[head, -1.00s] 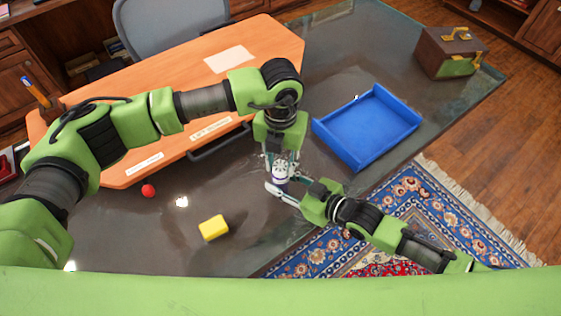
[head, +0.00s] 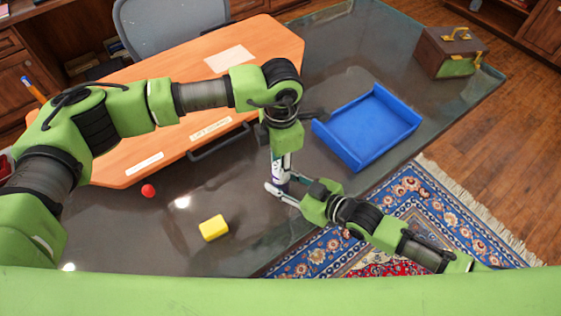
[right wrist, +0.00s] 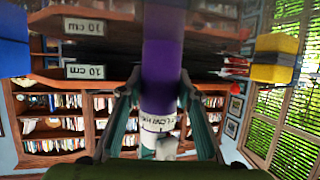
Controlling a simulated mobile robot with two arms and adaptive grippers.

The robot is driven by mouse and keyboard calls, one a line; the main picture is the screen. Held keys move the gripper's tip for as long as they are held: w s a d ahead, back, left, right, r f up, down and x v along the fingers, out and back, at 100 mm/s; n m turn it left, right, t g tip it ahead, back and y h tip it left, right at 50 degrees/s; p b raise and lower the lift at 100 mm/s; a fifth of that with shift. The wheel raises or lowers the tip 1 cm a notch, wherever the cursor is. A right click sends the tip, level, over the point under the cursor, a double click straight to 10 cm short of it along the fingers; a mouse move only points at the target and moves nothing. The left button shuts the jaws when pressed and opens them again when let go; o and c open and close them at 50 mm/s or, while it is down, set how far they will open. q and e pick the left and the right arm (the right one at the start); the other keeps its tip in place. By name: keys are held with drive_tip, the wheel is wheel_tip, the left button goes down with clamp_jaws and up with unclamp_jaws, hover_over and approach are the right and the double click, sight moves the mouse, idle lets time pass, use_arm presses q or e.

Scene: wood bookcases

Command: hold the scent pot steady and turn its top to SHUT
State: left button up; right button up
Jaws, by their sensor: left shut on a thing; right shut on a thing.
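The scent pot (head: 280,178) is a small white and purple cylinder near the desk's front edge. In the right wrist view it shows as a purple body (right wrist: 162,65) with a white band of small lettering, which I cannot read surely. My left gripper (head: 282,162) points down from above and is shut on the pot's top. My right gripper (head: 281,187) reaches in from the right and is shut on the pot's body; its fingers flank the pot in the right wrist view (right wrist: 160,110). The fingers hide much of the pot, so the top's setting cannot be read.
A blue open tray (head: 366,128) lies behind and right of the pot. A yellow block (head: 214,228) and a red ball (head: 148,190) lie to the left. An orange board (head: 190,90) with labels is behind. A brown and green case (head: 448,52) stands at the far right.

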use_arm(q)
drive_tip(key=m, duration=0.5)
idle(0.6)
drive_tip(key=o, duration=1.1)
wheel_tip(320, 180, up, 12)
